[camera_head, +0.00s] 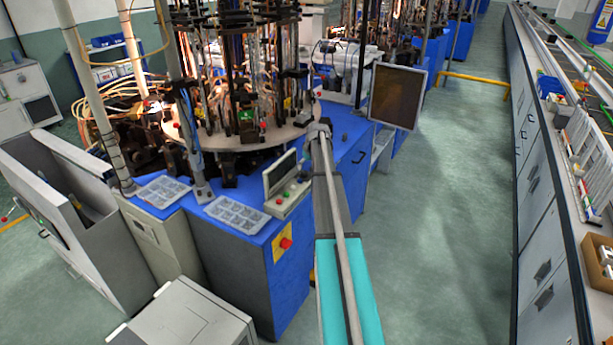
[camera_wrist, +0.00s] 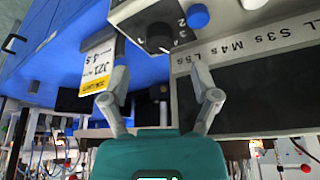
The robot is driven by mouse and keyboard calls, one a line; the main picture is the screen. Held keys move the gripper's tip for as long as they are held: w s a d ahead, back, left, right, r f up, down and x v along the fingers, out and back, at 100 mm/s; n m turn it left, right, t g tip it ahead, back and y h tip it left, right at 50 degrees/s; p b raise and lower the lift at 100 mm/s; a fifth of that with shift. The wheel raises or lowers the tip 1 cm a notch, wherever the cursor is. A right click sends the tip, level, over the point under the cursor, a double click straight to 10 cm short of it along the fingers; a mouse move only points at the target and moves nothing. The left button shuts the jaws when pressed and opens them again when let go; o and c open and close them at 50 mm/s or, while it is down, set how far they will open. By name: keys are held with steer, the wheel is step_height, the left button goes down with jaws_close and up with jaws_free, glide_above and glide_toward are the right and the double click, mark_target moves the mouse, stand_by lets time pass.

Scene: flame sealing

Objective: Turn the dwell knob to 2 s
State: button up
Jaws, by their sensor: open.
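In the wrist view, the black dwell knob (camera_wrist: 158,38) sits on a light grey control panel (camera_wrist: 130,14). Printed digits, including a 2 and a 3, show beside it on the right. I cannot clearly tell where its pointer stands. My gripper (camera_wrist: 157,62) is open, with its two fingers apart to the left and right of the knob in the picture and nothing between them. I cannot tell whether either finger touches the knob. In the head view my gripper (camera_head: 319,128) is over the blue machine bench; the knob cannot be made out there.
In the wrist view, a blue button (camera_wrist: 198,16) is right of the knob, a dark screen (camera_wrist: 250,95) lies below right, and a yellow-and-white tag (camera_wrist: 97,68) hangs left. In the head view, a box with buttons (camera_head: 287,202) and parts trays (camera_head: 236,214) stand on the bench.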

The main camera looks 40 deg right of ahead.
mark_target(305, 172)
steer(key=shift+b+x, duration=1.95)
steer(key=shift+x, duration=0.45)
steer(key=shift+c, duration=0.3)
jaws_close()
steer(key=shift+d, duration=0.3)
steer(key=shift+s+a, duration=0.1)
steer(key=shift+a, duration=0.15)
